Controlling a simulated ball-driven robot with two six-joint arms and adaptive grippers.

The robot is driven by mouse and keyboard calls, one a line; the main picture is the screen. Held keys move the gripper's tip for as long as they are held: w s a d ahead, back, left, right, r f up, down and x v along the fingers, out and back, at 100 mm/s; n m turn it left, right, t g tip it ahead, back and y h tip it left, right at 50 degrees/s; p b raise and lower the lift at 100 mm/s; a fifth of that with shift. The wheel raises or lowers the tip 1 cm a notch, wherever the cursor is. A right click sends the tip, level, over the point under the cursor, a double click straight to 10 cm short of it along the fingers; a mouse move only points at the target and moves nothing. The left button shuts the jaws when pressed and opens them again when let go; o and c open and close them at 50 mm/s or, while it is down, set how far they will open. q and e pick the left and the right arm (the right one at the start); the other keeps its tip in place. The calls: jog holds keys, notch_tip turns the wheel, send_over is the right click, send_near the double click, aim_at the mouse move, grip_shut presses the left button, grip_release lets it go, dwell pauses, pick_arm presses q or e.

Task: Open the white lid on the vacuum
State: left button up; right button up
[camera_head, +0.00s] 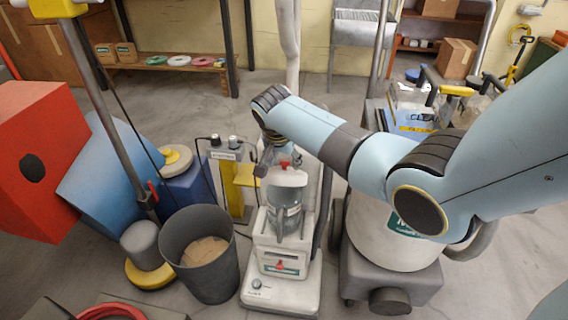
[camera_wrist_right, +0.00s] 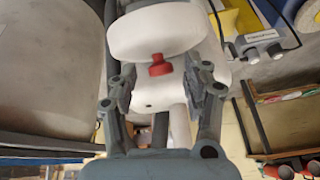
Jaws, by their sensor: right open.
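The upright white vacuum (camera_head: 283,255) stands in the middle of the head view. Its white lid (camera_head: 288,177) sits on a grey-clear canister (camera_head: 286,215) and looks closed. A small red tab shows at the lid. In the right wrist view the white lid (camera_wrist_right: 150,38) is close, with the red tab (camera_wrist_right: 158,66) at its edge. My right gripper (camera_head: 268,158) is beside the lid at its upper left. In the wrist view my right gripper (camera_wrist_right: 157,92) is open, its fingers on either side of the red tab with visible gaps. My left gripper is out of view.
A grey bin (camera_head: 205,270) with cardboard stands left of the vacuum. A round white canister vacuum (camera_head: 395,240) on a grey base stands close on the right. A yellow-and-grey stand (camera_head: 240,190) is behind left. Bare floor shows behind.

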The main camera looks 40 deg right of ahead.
jog(key=shift+w+d+f, duration=0.1)
jog(key=shift+d+f, duration=0.05)
jog(key=shift+f, duration=0.1)
grip_shut()
dwell(0.3)
